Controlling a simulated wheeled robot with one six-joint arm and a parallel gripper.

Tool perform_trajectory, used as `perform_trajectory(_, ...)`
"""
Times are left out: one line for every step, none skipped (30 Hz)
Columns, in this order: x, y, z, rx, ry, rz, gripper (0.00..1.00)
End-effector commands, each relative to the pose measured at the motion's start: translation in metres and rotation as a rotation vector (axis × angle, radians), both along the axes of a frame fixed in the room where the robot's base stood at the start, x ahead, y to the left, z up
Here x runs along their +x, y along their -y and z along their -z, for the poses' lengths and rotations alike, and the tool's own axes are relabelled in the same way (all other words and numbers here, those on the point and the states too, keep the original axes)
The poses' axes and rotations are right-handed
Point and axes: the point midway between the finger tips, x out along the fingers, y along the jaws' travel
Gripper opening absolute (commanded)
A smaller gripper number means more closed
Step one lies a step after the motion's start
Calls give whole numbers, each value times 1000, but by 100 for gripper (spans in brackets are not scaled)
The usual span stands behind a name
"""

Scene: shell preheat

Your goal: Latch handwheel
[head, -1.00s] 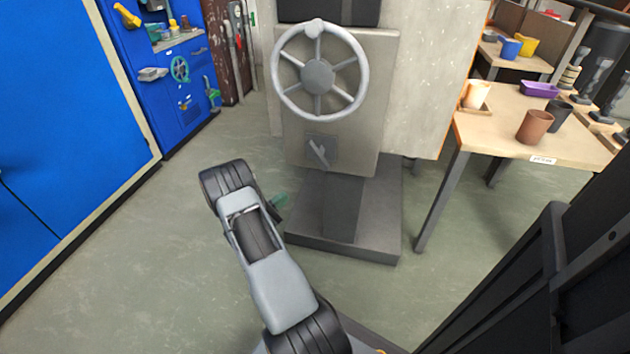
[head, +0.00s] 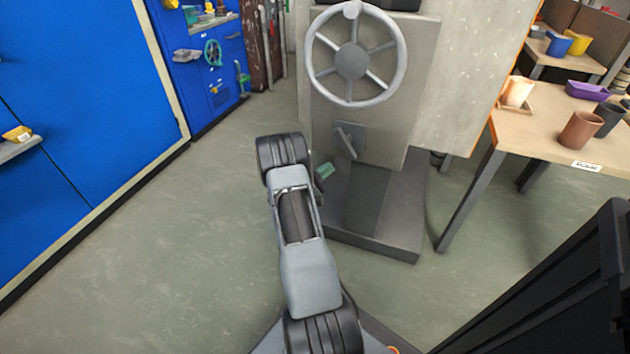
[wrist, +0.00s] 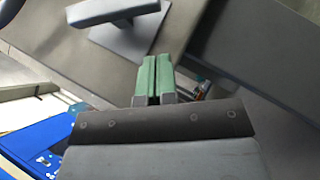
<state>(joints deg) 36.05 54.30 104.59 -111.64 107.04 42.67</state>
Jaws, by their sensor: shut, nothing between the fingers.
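The grey handwheel (head: 400,72) with several spokes is on the upright grey panel (head: 424,100) in the head view. Below it, a small latch lever (head: 346,142) slants on a square plate (head: 357,130). The lever and its plate also show at the top of the wrist view, where the lever (wrist: 112,10) stands out from the plate (wrist: 136,42). My gripper (head: 326,169) has green fingers and is left of and a little below the lever. In the wrist view the gripper (wrist: 155,60) is shut and empty, below the lever and apart from it.
The panel's dark pedestal (head: 405,215) spreads over the floor below. A wooden table (head: 545,137) with a brown cup (head: 580,129) stands to the right. A blue cabinet (head: 90,90) stands to the left. The floor between is clear.

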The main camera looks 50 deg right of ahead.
Motion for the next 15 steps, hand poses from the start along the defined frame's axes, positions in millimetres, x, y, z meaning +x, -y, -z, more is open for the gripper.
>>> perform_trajectory(-4,8,-2,-2,2,3,0)
perform_trajectory(-6,12,-4,-2,3,3,0)
perform_trajectory(-9,16,-7,-1,2,2,0)
perform_trajectory(-13,16,-10,-1,1,3,0)
perform_trajectory(-16,17,-13,0,1,2,0)
perform_trajectory(-20,18,-15,-1,0,2,0)
perform_trajectory(-22,19,-17,-1,0,2,0)
perform_trajectory(-25,20,-19,-1,1,1,0)
perform_trajectory(-27,20,-21,-1,0,2,0)
perform_trajectory(-29,21,-23,-1,0,1,0)
perform_trajectory(-31,21,-24,-1,0,1,0)
perform_trajectory(-32,22,-25,-1,1,0,0)
perform_trajectory(-34,22,-26,0,1,0,0)
perform_trajectory(-35,23,-27,0,0,0,0)
perform_trajectory(-36,23,-28,0,0,0,0)
